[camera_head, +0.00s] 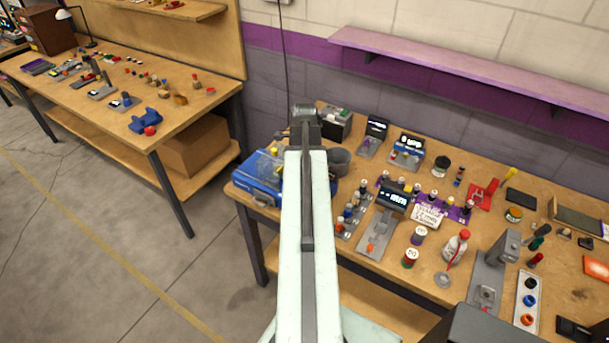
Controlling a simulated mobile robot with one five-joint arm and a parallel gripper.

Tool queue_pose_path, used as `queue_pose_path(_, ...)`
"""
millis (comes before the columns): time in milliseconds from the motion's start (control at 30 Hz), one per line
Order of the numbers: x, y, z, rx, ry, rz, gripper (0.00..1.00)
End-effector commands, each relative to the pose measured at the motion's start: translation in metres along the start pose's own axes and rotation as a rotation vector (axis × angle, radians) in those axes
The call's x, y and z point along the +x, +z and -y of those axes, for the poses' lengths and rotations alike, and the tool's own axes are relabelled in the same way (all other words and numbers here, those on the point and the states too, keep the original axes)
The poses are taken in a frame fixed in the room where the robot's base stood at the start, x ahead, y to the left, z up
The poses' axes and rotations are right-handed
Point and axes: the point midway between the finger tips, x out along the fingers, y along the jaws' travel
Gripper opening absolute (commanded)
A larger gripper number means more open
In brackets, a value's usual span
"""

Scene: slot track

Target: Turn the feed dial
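My arm reaches up the middle of the picture, and my gripper (304,117) is at its far dark end, near the left back of the right workbench. Its fingers cannot be made out, so I cannot tell whether it is open or shut. No dial is clearly labelled as the feed dial at this size. A grey device with a lit display (393,199) stands right of my arm, with a small orange knob (371,247) on its base plate. A blue device with a display (407,152) stands farther back. My gripper appears apart from these devices.
The right workbench (464,185) is crowded with small tools, bottles and a purple strip of parts (460,211). A blue case (256,190) sits at its left corner, partly behind my arm. A purple shelf (470,66) overhangs the back. Open floor (120,235) lies left.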

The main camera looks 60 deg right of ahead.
Motion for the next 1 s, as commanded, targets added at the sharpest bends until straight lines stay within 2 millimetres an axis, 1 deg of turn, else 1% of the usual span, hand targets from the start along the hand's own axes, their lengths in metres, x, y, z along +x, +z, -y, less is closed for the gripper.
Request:
queue_pose_path(500, -0.0002, -0.0012, 0.0008, 0.019, -0.002, -0.003, 0.00)
queue_pose_path(533, -0.0002, -0.0012, 0.0008, 0.019, -0.002, -0.003, 0.34)
queue_pose_path(600, -0.0002, -0.0010, 0.0008, 0.019, -0.002, -0.002, 0.50)
queue_pose_path(867, -0.0001, -0.0005, 0.0003, 0.018, -0.001, -0.001, 0.50)
queue_pose_path(1000, -0.0059, -0.0003, 0.0002, 0.018, -0.001, -0.001, 0.50)
